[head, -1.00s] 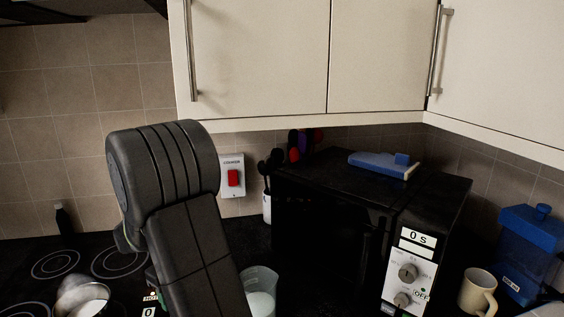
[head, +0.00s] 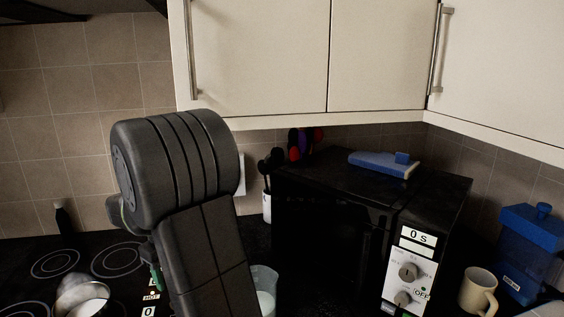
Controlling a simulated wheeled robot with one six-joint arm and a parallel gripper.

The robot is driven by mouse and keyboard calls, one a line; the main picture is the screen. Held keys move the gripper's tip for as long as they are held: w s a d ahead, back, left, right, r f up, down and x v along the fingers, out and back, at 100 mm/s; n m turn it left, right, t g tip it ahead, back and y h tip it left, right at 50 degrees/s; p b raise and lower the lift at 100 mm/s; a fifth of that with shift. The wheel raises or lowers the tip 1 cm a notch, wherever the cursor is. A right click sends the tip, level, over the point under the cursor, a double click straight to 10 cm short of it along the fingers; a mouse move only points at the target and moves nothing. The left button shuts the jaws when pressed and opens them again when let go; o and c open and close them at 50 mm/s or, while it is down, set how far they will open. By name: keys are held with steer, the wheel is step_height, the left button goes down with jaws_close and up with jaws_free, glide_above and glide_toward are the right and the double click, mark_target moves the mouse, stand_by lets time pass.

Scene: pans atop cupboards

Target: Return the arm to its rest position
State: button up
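My dark grey arm (head: 190,210) rises from the bottom of the head view, with its bent elbow left of the microwave. The elbow covers most of the wall switch. My gripper is not clearly visible; the far part of the arm is hidden behind the elbow and upper link. Whether it holds anything cannot be seen.
A shiny pan (head: 82,296) is on the hob at lower left. A clear jug (head: 264,285), mug (head: 478,291) and blue container (head: 530,250) stand nearby. Cream cupboards (head: 260,55) hang above.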

step_height(320, 180, down, 7)
steer(key=shift+f, duration=0.3)
steer(key=m+p, duration=0.1)
steer(key=m, duration=0.9)
steer(key=shift+r+p, duration=0.1)
steer(key=shift+p, duration=0.2)
step_height(320, 180, up, 13)
steer(key=shift+b, duration=0.4)
steer(key=shift+d+f, duration=0.1)
steer(key=shift+f, duration=0.1)
